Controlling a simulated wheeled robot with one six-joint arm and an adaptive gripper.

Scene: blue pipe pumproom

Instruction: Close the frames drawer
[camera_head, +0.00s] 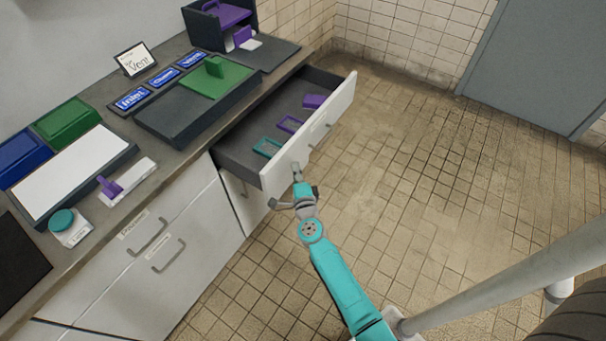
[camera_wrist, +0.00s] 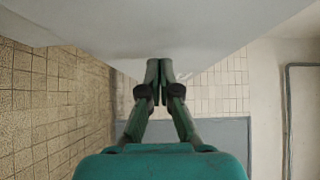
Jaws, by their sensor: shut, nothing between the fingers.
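The open drawer (camera_head: 239,147) is pulled out from the counter in the head view. Its white front panel (camera_head: 335,112) carries handles on its outer face. Inside lie a teal frame (camera_head: 267,147), a purple frame (camera_head: 289,124) and a purple block-like piece (camera_head: 314,101). My gripper (camera_head: 296,168) is shut and empty at the near end of the drawer front. In the wrist view my gripper (camera_wrist: 160,62) has its fingertips together against or very close to a pale flat surface (camera_wrist: 140,30). I cannot tell whether they touch it.
The counter above holds a dark tray with a green plate (camera_head: 215,78), blue labels, a white panel (camera_head: 68,172) and a teal-lidded jar (camera_head: 66,226). Closed labelled drawers (camera_head: 150,255) stand at the left. The tiled floor (camera_head: 430,170) is open at the right.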

